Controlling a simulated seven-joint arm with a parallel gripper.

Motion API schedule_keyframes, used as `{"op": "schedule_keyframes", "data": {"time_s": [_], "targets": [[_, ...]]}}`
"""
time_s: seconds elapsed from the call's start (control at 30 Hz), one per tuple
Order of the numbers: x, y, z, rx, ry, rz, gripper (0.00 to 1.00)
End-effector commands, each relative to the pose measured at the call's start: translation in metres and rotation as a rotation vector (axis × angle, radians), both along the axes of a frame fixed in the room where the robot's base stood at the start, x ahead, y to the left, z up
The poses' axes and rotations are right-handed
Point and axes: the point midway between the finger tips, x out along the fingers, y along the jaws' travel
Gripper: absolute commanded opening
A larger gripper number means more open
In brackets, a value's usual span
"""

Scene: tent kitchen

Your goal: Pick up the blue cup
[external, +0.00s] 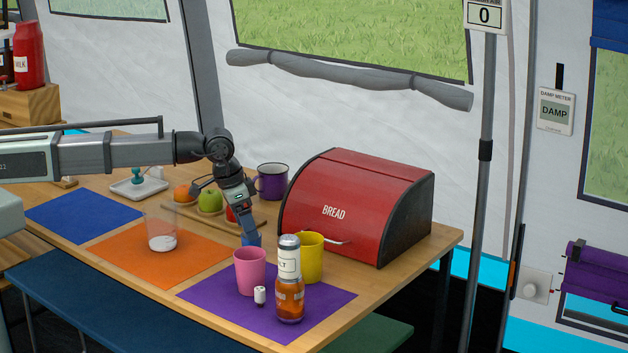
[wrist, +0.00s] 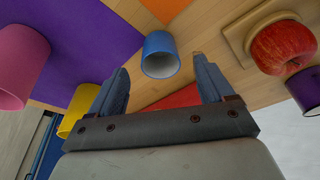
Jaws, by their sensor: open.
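The blue cup (wrist: 157,48) is in the upper middle of the wrist view, its open rim towards me. My gripper (wrist: 161,68) is open, one finger on each side of the view; the cup shows between and beyond the fingertips, and I see no finger touching it. In the external view my gripper (external: 246,228) points down just behind the pink cup (external: 250,272). A small blue patch at its tip there is probably the cup, mostly hidden by the pink cup and the fingers.
The red bread box (external: 350,205) is behind to the right. A red apple (wrist: 284,49) sits on a wooden board; a purple mug (external: 272,182) stands behind.

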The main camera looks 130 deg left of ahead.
Motion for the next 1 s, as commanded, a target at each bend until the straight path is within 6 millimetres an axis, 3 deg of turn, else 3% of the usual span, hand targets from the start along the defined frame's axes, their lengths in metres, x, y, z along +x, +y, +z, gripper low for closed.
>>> {"op": "schedule_keyframes", "data": {"time_s": [0.4, 0.7, 1.0], "targets": [[0.007, 0.011, -0.043, 0.0, -0.001, 0.0, 0.81], [0.007, 0.011, -0.048, 0.001, -0.002, 0.0, 0.8], [0.007, 0.011, -0.048, 0.001, -0.002, 0.0, 0.51]]}}
